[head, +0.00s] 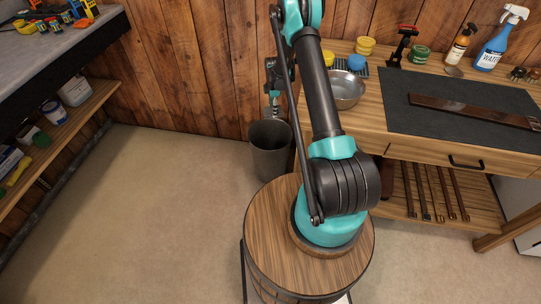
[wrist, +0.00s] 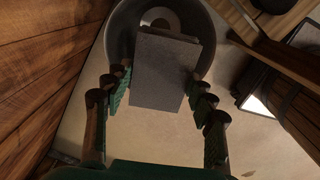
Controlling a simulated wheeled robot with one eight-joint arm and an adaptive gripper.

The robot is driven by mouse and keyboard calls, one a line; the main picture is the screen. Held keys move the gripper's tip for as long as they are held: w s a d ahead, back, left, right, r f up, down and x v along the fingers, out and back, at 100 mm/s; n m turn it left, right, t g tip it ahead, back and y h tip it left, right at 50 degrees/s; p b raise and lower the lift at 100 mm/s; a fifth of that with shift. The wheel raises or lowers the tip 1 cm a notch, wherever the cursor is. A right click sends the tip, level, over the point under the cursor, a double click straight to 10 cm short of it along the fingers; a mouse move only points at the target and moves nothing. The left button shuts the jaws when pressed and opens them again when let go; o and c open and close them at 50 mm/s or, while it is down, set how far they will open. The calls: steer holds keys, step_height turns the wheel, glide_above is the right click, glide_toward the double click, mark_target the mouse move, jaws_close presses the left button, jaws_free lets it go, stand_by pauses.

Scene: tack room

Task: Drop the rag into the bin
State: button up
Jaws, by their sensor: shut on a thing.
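The dark grey bin (head: 270,152) stands on the floor by the wood wall, left of the workbench. My gripper (head: 273,98) points down just above the bin's mouth. In the wrist view my gripper (wrist: 157,85) is shut on a flat grey piece, the rag (wrist: 165,72), which lies between the fingers. The rag is over the bin (wrist: 118,32) and covers much of its opening. A pale round thing shows inside the bin beyond the rag. The rag is too small to make out clearly in the head view.
The workbench (head: 380,112) stands right of the bin, with a metal bowl (head: 346,92) near its left end. It also bears a dark mat (head: 460,105), a strap, tins and bottles. A shelf unit (head: 60,125) is at the left. The floor between is clear.

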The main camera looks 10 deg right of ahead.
step_height(320, 180, down, 9)
stand_by(0.7)
steer(key=shift+s, duration=0.1)
steer(key=o, duration=1.1)
steer(key=shift+r, duration=0.1)
step_height(320, 180, up, 12)
